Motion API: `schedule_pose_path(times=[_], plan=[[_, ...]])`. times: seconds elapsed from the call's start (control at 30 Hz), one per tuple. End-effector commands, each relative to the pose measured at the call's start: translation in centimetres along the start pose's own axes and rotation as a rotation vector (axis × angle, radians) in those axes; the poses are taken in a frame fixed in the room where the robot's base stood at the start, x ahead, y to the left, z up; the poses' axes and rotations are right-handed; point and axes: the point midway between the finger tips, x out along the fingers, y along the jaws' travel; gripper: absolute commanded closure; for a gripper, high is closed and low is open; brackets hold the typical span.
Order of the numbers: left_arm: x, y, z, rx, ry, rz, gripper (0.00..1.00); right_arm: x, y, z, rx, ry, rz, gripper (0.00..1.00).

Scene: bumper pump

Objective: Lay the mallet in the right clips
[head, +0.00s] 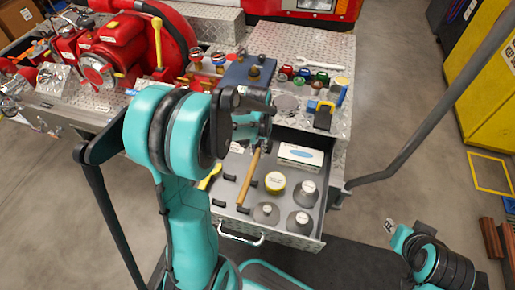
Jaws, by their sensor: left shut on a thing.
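The mallet shows as a tan wooden handle (248,178), slanting over the open drawer (312,228). My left gripper (264,138) is shut on the mallet near the handle's upper end. The gripper and arm hide the mallet's head and the exact grip. Small dark clips (229,177) sit in the left part of the drawer, on both sides of the handle. I cannot tell whether the handle touches them. My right gripper (390,226) is far off at the lower right, away from the drawer; its fingers are too small to judge.
A yellow item (209,178) lies left of the clips.

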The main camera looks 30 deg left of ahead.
Motion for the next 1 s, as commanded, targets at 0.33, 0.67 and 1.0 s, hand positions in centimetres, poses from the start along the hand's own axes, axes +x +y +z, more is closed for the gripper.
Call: schedule_pose_path(times=[0.33, 0.67, 1.0], plan=[[4.5, 0.0, 0.1, 0.000, 0.000, 0.000, 1.00, 3.0, 0.0, 2.1, 0.000, 0.000, 0.000, 0.70], [6.7, 0.0, 0.0, 0.000, 0.000, 0.000, 1.00, 4.4, 0.0, 3.2, 0.000, 0.000, 0.000, 0.70], [6.6, 0.0, 0.1, 0.000, 0.000, 0.000, 1.00, 4.4, 0.0, 3.1, 0.000, 0.000, 0.000, 0.70]])
